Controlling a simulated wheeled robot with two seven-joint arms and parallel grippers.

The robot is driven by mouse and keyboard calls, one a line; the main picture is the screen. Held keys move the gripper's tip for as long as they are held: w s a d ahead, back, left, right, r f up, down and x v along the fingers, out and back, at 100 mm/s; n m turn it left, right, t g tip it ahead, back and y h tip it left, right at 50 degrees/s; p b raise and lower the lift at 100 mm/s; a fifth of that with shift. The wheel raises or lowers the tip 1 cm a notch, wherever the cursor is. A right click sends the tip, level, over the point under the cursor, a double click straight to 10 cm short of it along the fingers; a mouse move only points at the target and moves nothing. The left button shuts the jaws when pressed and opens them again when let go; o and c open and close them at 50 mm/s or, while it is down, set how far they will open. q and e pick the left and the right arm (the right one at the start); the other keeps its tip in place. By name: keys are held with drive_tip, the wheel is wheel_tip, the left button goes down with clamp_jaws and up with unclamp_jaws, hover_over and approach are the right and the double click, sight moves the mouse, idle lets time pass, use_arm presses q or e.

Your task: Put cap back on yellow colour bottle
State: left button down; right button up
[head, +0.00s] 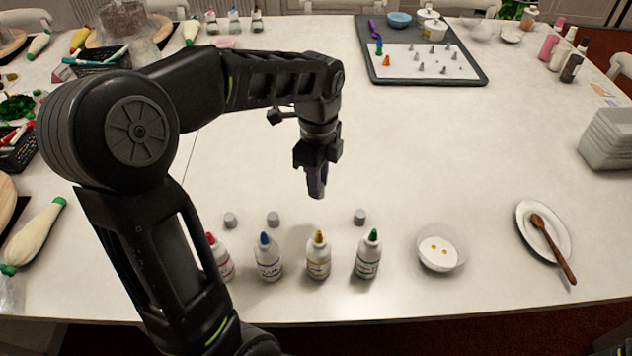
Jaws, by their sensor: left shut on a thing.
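The yellow colour bottle (318,262) stands upright near the table's front edge, its yellow nozzle bare. Beside it stand the red-tipped bottle (222,258), blue-tipped bottle (268,260) and green-tipped bottle (368,258), also uncapped. Three grey caps stand on the table behind them: a left cap (230,219), a middle cap (273,218) and a right cap (360,216). My left gripper (317,192) points down above the table, behind and above the yellow bottle, apart from it. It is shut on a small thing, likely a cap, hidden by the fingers. My right gripper is out of view.
A bowl (441,251) and a plate with a wooden spoon (544,232) lie to the right of the bottles. A dark tray with piping nozzles (425,62) is at the back. The middle right of the table is clear.

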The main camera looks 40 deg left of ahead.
use_arm(q)
drive_tip(key=w+d+f+n, duration=0.1)
drive_tip(key=w+d+n, duration=0.2)
drive_tip(key=n, duration=0.2)
drive_tip(key=w+d+f+n, duration=0.2)
drive_tip(key=w+d+n, duration=0.1)
drive_tip(key=d+n, duration=0.1)
drive_tip(key=w+d+f+n, duration=0.2)
drive_tip(key=w+d+n, duration=0.1)
drive_tip(key=d+n, duration=0.1)
drive_tip(key=shift+w+d+n, duration=0.2)
drive_tip(key=shift+w+n, duration=0.05)
drive_tip(key=shift+n, duration=0.65)
drive_tip(key=shift+w+d+f+n, duration=0.2)
drive_tip(key=shift+w+d+n, duration=0.1)
drive_tip(key=shift+d+n, duration=0.3)
drive_tip(key=shift+a, duration=0.1)
drive_tip(key=shift+r, duration=0.15)
